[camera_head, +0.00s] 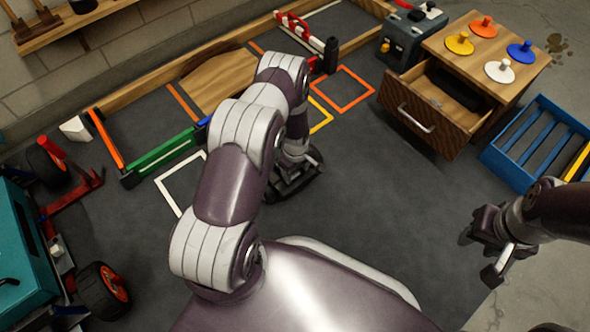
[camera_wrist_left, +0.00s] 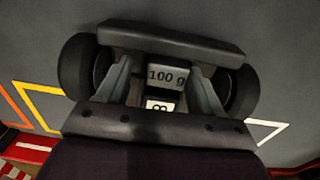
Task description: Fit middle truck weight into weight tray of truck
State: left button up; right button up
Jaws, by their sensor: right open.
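In the left wrist view the dark truck's bar (camera_wrist_left: 170,38) runs across the top, with a big black tyre (camera_wrist_left: 85,72) on each side. A grey weight marked "100 g" (camera_wrist_left: 168,77) sits in the middle of the truck. A second marked block (camera_wrist_left: 160,105) shows partly below it. My left gripper (camera_wrist_left: 163,66) is over the truck, its fingers apart on either side of the 100 g weight. In the head view my left arm hides most of the truck (camera_head: 297,190). My right gripper (camera_head: 488,252) is open and empty at the right, away from the truck.
A wooden cabinet (camera_head: 440,118) with an open drawer stands at the upper right, coloured knobbed discs on top. A blue slatted crate (camera_head: 535,150) is beside it. A teal vehicle (camera_head: 25,255) and loose wheel (camera_head: 103,290) are at the left. The dark mat (camera_head: 400,215) is clear between arms.

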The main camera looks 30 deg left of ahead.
pick_arm(q)
jog(key=shift+s+d+f, duration=0.15)
jog(key=shift+s+f, duration=0.3)
jog(key=shift+s, duration=0.3)
notch_tip(320, 180, up, 13)
jog(key=p, duration=0.9)
notch_tip(320, 180, up, 16)
jog(key=m, duration=0.5)
send_over(294, 175)
jog(key=d, duration=0.4)
jog(key=s+d+r+m+t, duration=0.1)
jog(key=s+d+r+m, duration=0.3)
jog(key=s+r+m, duration=0.75)
notch_tip(294, 175, up, 51)
jog(key=s+n+p, duration=0.2)
jog(key=p, duration=4.6)
jog(key=shift+d+f+n, duration=0.15)
jog(key=shift+d+n, duration=0.05)
jog(key=shift+n, duration=0.15)
